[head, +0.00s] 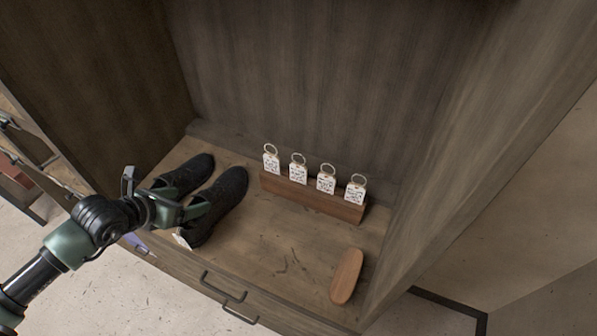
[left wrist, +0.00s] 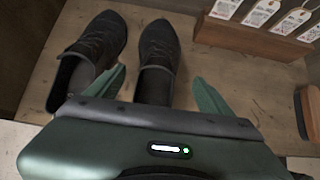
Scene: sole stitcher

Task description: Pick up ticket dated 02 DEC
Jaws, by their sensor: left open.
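Several white tickets with ring tops stand in a row in a wooden holder (head: 312,200) at the back of the cabinet shelf: the leftmost ticket (head: 271,162), the second ticket (head: 298,172), the third ticket (head: 326,183) and the rightmost ticket (head: 355,193). Their print is too small to read, so I cannot tell which is dated 02 DEC. The left wrist view shows their lower parts and the holder (left wrist: 250,42) at upper right. My left gripper (head: 192,208) is open and empty, over the shoes and left of the holder. My right gripper is out of view.
A pair of black shoes, the left shoe (head: 187,173) and the right shoe (head: 226,200), lies on the shelf's left side under my left gripper. A brown rounded block (head: 347,276) lies at front right. Cabinet walls enclose the shelf; its middle is clear.

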